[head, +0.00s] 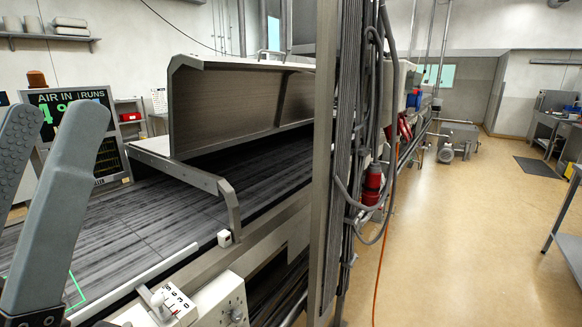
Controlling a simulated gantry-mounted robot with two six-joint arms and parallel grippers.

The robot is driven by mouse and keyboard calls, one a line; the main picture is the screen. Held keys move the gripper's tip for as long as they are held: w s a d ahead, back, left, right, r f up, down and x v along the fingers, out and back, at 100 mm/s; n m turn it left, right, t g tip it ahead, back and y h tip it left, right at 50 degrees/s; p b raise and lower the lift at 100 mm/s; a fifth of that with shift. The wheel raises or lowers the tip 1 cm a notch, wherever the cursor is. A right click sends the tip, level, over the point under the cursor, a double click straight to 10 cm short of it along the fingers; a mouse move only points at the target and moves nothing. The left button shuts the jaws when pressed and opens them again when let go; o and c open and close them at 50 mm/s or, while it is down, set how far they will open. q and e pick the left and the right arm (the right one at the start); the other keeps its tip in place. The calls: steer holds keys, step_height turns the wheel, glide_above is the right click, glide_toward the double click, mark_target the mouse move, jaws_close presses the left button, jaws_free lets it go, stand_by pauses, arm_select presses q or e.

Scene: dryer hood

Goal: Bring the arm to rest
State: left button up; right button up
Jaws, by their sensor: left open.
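My left gripper (56,118) stands large at the left edge, close to the camera. Its two grey fingers point up and are apart, with nothing visible between them. It appears in front of the dark slatted belt (140,215) and the display. The metal dryer hood (240,105) stands raised over the belt, to the right of the gripper and apart from it. My right gripper is not in view.
A display (108,155) reading "AIR IN RUNS" is partly hidden by the gripper. A green outline (76,291) marks the belt at lower left. A control box (215,303) with a white knob sits in front. A post with cables (345,150) crosses the middle. Open floor (450,250) lies right.

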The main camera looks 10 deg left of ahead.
arm_select(q)
step_height(320, 180, up, 36)
steer(key=w+g+p, duration=0.1)
steer(key=w+p, duration=0.1)
steer(key=p, duration=3.6)
steer(key=shift+w+g+y, duration=0.3)
steer(key=shift+w, duration=0.1)
steer(key=shift+a+y, duration=0.15)
steer(key=shift+y, duration=0.15)
